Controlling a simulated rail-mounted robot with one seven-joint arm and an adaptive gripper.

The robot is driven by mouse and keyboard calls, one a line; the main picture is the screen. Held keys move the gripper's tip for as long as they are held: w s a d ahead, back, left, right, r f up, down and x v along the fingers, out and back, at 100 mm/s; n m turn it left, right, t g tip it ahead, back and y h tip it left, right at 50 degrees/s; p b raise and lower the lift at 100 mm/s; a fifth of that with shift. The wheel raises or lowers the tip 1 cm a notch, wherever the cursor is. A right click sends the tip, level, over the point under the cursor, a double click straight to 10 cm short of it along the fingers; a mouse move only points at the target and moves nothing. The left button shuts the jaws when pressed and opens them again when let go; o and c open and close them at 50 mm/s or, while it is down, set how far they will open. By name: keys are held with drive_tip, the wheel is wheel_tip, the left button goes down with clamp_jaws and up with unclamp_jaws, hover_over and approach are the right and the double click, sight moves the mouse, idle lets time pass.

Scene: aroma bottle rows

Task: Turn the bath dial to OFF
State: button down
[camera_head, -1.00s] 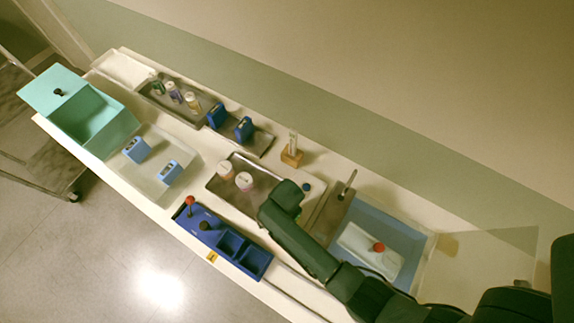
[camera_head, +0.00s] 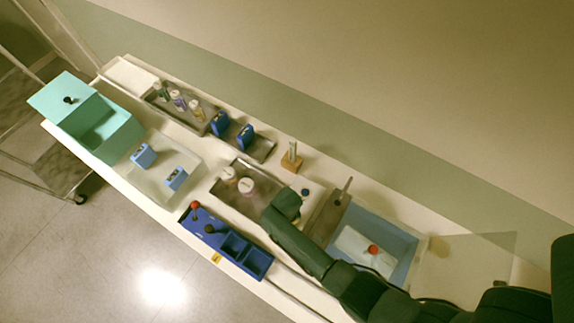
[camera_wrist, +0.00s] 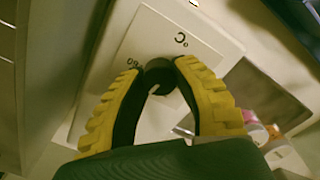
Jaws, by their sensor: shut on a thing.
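The bath dial (camera_wrist: 160,78) is a dark round knob with a short white mark, on a white panel (camera_wrist: 205,45). The panel carries the printed labels "60" and "°C"; I cannot read OFF. My gripper (camera_wrist: 160,70) has its yellow ridged fingers closed on either side of the dial. In the head view my arm's dark end hides the fingertips and the dial.
A metal tray with jars (camera_head: 247,186) lies left of my gripper. A blue divided caddy (camera_head: 218,232) stands at the front edge. A wooden block (camera_head: 293,161) and a tall handle (camera_head: 346,186) stand behind. A clear pane (camera_head: 480,262) is at the right.

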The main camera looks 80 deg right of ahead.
drive_tip(key=n+p, duration=0.1)
drive_tip(key=n, duration=0.3)
drive_tip(key=shift+n, duration=0.3)
drive_tip(key=n+p, duration=0.1)
drive_tip(key=n, duration=0.3)
drive_tip(key=shift+n, duration=0.3)
drive_tip(key=n, duration=0.4)
drive_tip(key=shift+p, duration=0.35)
drive_tip(key=shift+n, duration=2.3)
drive_tip(key=shift+f, duration=0.1)
drive_tip(key=c, duration=0.7)
unclamp_jaws()
drive_tip(key=shift+c, duration=0.2)
